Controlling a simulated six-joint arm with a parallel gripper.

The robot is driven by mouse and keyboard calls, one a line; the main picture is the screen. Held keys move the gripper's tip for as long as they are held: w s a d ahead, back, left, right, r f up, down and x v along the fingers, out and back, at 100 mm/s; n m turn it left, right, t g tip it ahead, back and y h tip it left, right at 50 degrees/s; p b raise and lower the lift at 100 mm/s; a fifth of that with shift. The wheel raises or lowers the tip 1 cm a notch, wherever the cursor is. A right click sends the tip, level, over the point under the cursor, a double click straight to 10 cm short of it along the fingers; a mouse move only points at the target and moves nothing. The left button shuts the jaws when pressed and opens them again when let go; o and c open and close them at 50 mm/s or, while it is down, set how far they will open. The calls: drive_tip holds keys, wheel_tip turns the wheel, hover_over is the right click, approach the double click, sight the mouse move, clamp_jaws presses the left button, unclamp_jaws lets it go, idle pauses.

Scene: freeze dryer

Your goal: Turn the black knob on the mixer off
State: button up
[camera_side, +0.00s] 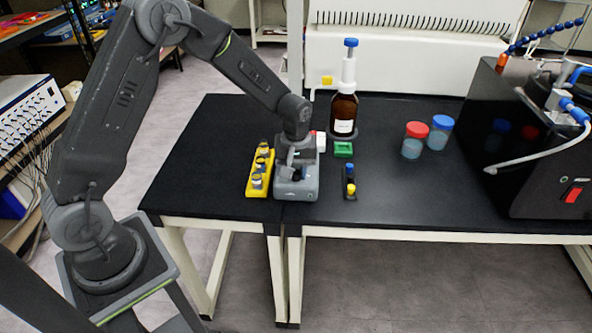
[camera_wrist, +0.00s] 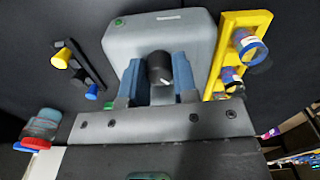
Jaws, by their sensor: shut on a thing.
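The mixer (camera_side: 297,187) is a small grey box near the front edge of the black table; it also shows in the wrist view (camera_wrist: 122,42). Its black knob (camera_wrist: 158,66) has a white pointer mark and sits between the two blue-grey fingers of my gripper (camera_wrist: 160,75). The fingers are shut on the knob, one on each side. In the side view my gripper (camera_side: 297,165) points down over the mixer, and the knob is mostly hidden there.
A yellow rack (camera_side: 250,187) with several vials stands close on the mixer's left. A small black rack (camera_side: 350,194) with coloured caps, a green block (camera_side: 343,149) and a brown bottle (camera_side: 343,114) are to the right. Red-capped (camera_side: 414,145) and blue-capped jars (camera_side: 438,135) stand farther right.

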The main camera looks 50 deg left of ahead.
sight(296, 172)
drive_tip(key=shift+n, duration=2.2)
drive_tip(key=o, duration=0.9)
drive_tip(key=shift+o, duration=0.2)
drive_tip(key=shift+r, duration=0.1)
wheel_tip(296, 172, up, 14)
drive_tip(key=s+d+r+m+t, duration=0.1)
drive_tip(key=s+r+m+t, duration=0.1)
drive_tip(key=s, duration=0.6)
drive_tip(key=s+d+r+m+t, duration=0.1)
drive_tip(key=s+r+m, duration=0.3)
drive_tip(key=s+m, duration=0.3)
drive_tip(key=s+d+r+m+t, duration=0.1)
drive_tip(key=s+r+m+t, duration=0.1)
drive_tip(key=s+m, duration=0.3)
drive_tip(key=s+r, duration=0.1)
drive_tip(key=s, duration=0.2)
drive_tip(key=shift+s+d+t, duration=0.25)
drive_tip(key=shift+s+t, duration=0.05)
